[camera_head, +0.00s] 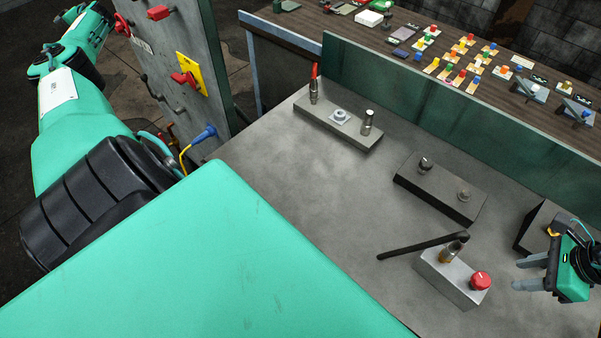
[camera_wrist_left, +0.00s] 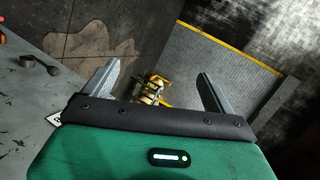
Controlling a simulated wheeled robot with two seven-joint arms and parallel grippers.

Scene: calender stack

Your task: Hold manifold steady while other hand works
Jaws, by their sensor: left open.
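Three grey metal blocks with fittings stand on the grey bench; I cannot tell which one is the manifold. The far block (camera_head: 338,125) has a red-handled valve at one end. The middle block (camera_head: 438,187) carries two knobs. The near block (camera_head: 450,277) has a black lever and a red button. My right gripper (camera_head: 527,274) is open and empty, just right of the near block and apart from it.
An upright grey panel (camera_head: 175,50) with red handles, levers and a blue plug stands near my left arm. A low green wall (camera_head: 420,95) borders the bench's far side. Behind it, a brown table (camera_head: 420,20) holds many small coloured parts.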

